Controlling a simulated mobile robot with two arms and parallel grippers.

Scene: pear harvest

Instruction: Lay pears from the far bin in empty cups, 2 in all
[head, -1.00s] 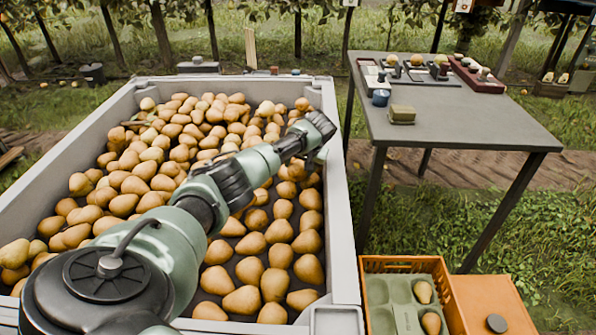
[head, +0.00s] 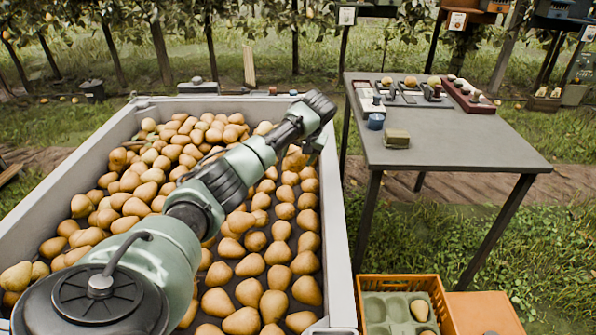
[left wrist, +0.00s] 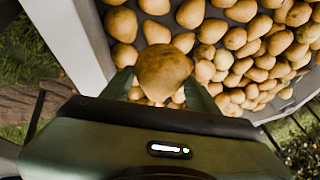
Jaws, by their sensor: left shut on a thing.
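The bin holds many loose pears (head: 243,320). At the bottom, an orange crate (head: 405,281) holds a green cup tray (head: 386,294). One pear (head: 419,310) lies in a right-hand cup; the visible cups left of it look empty. My right gripper is out of view.
A grey table (head: 460,140) stands right of the bin, with small fruit, dark trays, a blue jar (head: 376,121) and a tan block (head: 396,139) on it. An orange box surface (head: 485,313) adjoins the crate. Grass lies between bin and table.

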